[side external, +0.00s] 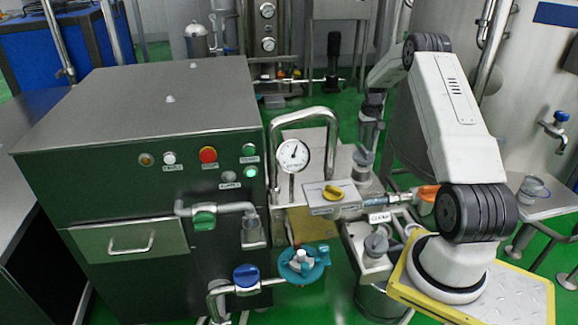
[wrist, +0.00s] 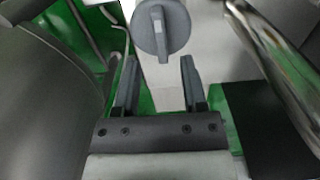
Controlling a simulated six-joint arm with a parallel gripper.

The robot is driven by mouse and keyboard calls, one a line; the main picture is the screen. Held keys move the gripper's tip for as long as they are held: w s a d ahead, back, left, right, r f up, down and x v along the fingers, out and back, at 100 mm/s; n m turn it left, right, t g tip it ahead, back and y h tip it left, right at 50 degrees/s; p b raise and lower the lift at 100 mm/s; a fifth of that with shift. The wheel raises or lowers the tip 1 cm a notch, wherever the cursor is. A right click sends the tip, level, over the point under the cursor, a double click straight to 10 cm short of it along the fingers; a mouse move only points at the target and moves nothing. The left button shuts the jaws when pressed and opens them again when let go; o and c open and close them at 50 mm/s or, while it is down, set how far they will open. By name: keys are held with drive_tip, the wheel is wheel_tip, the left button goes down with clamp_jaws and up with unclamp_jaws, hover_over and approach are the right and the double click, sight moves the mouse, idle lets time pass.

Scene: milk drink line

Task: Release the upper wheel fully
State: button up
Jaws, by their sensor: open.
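A grey round wheel with a raised bar across its face (wrist: 161,28) shows at the top of the wrist view, just beyond the fingertips. It appears to be the upper grey wheel (side external: 363,158) below my gripper in the side view. My gripper (wrist: 159,65) is open, with nothing between its fingers. In the side view my gripper (side external: 370,122) points down above this wheel; whether they touch is unclear. A similar, lower grey wheel (side external: 376,244) sits nearer the camera. The frames do not show how far either wheel is turned.
A pressure gauge (side external: 293,155) and bent steel pipe (side external: 304,116) stand left of my gripper. A large steel tank (side external: 410,135) is close behind; a green cabinet (side external: 110,195) stands left.

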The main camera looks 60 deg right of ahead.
sight(365, 150)
drive_tip(key=shift+f, duration=2.85)
clamp_jaws()
